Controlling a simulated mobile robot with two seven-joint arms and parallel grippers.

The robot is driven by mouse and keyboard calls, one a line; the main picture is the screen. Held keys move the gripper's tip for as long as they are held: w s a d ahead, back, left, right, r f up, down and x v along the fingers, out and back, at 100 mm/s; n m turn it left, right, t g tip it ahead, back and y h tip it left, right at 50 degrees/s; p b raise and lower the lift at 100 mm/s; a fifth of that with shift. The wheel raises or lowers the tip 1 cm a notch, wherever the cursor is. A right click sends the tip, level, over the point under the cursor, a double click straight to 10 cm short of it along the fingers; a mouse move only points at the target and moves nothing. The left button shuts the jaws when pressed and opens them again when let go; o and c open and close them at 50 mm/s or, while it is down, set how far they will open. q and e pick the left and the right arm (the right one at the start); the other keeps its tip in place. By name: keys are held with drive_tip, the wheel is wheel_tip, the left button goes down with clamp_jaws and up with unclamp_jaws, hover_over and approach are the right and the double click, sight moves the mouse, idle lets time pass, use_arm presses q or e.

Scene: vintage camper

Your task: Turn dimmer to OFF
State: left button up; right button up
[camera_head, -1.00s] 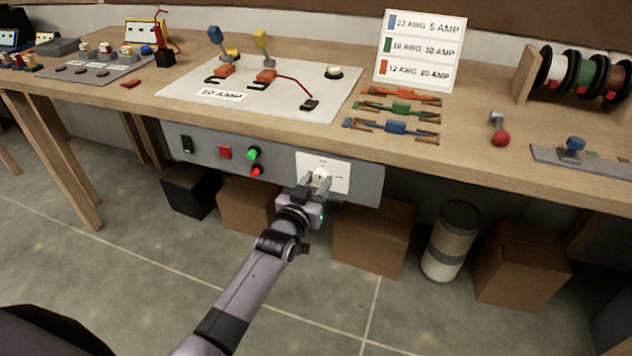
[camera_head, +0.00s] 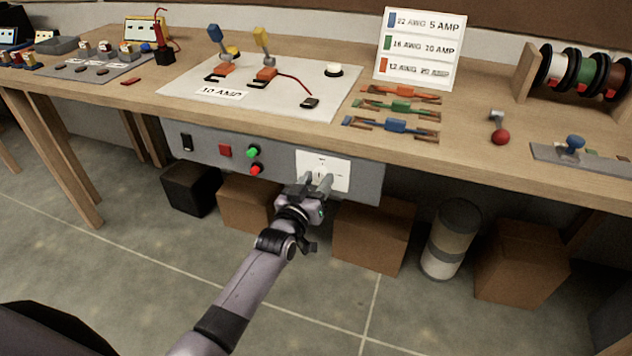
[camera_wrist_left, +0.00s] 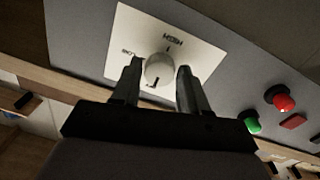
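The dimmer is a round white knob (camera_wrist_left: 158,70) on a white plate (camera_wrist_left: 205,55) with small dark lettering around it. The plate (camera_head: 338,172) is on the grey panel under the bench front in the head view. My left gripper (camera_head: 316,180) reaches the plate from below. In the left wrist view its two fingers (camera_wrist_left: 160,80) stand on either side of the knob, apart, with a small gap beside it. A dark mark shows at the knob's lower edge; its exact setting is hard to read. My right gripper is not in view.
The grey panel (camera_head: 275,183) also carries a green button (camera_head: 253,152), a red button (camera_head: 257,169), a red square (camera_head: 225,151) and a black switch (camera_head: 187,142). The wooden bench top (camera_head: 465,150) overhangs above. Boxes (camera_head: 372,236) and a can (camera_head: 451,238) stand on the floor below.

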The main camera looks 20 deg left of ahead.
use_arm(q)
drive_tip(key=shift+o, duration=0.8)
drive_tip(key=s+p, duration=0.1)
drive_tip(key=s, duration=0.6)
drive_tip(key=shift+a, duration=0.3)
drive_tip(key=shift+s, duration=0.1)
